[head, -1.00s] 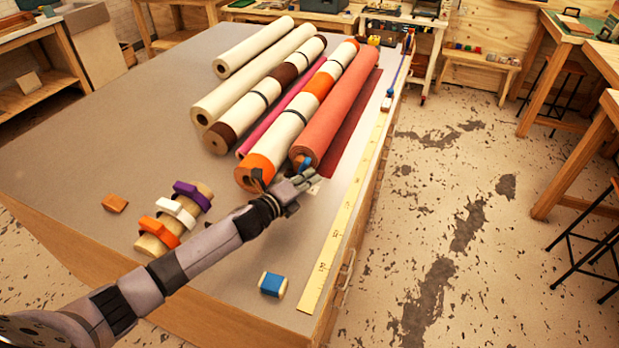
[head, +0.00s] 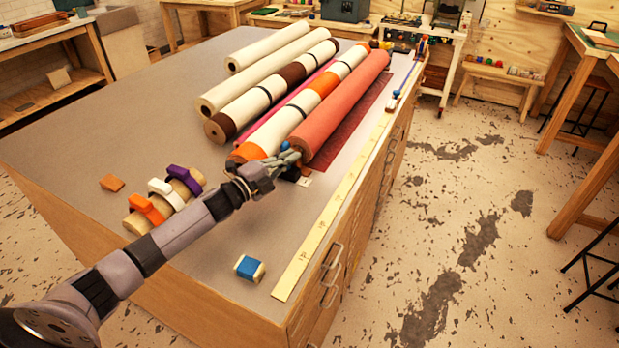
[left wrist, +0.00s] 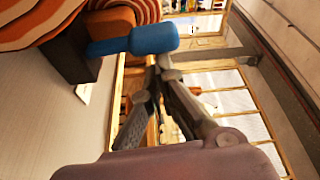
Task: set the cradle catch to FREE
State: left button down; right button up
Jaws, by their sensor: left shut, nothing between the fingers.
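The cradle catch shows in the left wrist view as a blue lever (left wrist: 152,40) with a thick rounded end, sticking out sideways from a dark block (left wrist: 66,55). A small white label (left wrist: 87,92) lies beside the block; it also shows in the head view (head: 304,181). My left gripper (head: 290,158) is shut and empty at the near end of the coral roll (head: 335,112). In the left wrist view its fingertips (left wrist: 163,66) are close by the lever's thick end; I cannot tell whether they touch. In the head view the gripper mostly hides the catch. My right gripper is not in view.
A yellow ruler (head: 330,225) runs along the right edge. A blue-banded spool (head: 250,268), a banded wooden rod (head: 148,215) and an orange block (head: 112,183) lie nearer. The table's left part is clear.

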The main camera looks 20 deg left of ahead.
pick_arm(q)
jog(key=shift+a+n, duration=0.4)
jog(key=shift+n, duration=0.1)
jog(key=shift+a+b, duration=0.5)
jog(key=shift+a, duration=0.3)
jog(key=shift+a+r, duration=0.1)
jog(key=shift+a, duration=0.05)
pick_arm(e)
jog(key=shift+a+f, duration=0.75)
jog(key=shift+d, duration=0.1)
pick_arm(q)
jog(key=shift+r, duration=0.1)
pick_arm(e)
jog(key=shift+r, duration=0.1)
